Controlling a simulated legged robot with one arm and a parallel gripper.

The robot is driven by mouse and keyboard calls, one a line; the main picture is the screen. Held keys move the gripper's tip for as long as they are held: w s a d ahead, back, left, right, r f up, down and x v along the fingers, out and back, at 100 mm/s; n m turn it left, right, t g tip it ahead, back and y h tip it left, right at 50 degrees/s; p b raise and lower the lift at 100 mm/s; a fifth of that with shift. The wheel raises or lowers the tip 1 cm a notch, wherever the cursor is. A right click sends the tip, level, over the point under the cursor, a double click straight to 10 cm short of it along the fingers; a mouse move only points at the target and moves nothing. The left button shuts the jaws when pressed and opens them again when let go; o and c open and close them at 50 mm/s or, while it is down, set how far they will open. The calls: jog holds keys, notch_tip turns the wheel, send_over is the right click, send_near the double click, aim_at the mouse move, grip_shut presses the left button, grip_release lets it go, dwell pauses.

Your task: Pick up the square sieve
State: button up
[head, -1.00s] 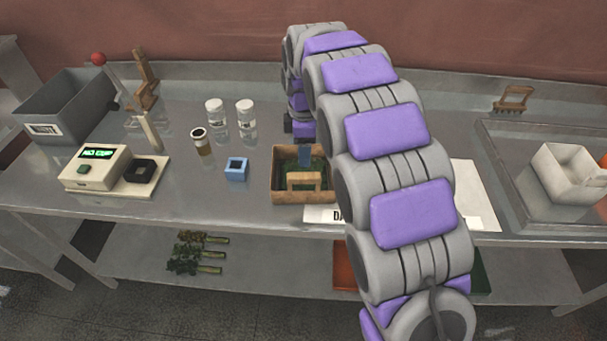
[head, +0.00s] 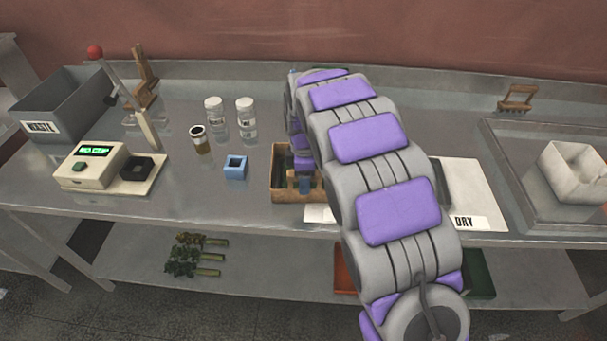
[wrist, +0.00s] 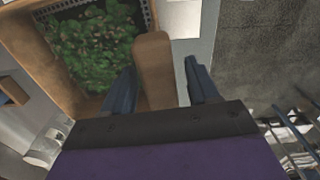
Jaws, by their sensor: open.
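The square sieve (head: 282,158) is a wooden-framed box on the bench, left of my arm and partly hidden by it. In the wrist view its wooden frame (wrist: 40,54) surrounds a dark mesh edge and green leaves. Its wooden handle (wrist: 153,62) stands out at the near side. My gripper (wrist: 159,68) is open, with one dark blue finger on each side of the handle. The left finger is close to the handle; a gap shows before the right finger. I cannot tell whether either touches it.
A blue square cup (head: 236,168), a brown-filled jar (head: 201,141) and two clear jars (head: 246,122) stand left of the sieve. A scale (head: 98,168) and a grey waste bin (head: 66,105) are farther left. A "DRY" sheet (head: 470,185) and a tray (head: 530,218) lie right.

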jog(key=shift+c, duration=0.4)
grip_shut()
dwell(0.4)
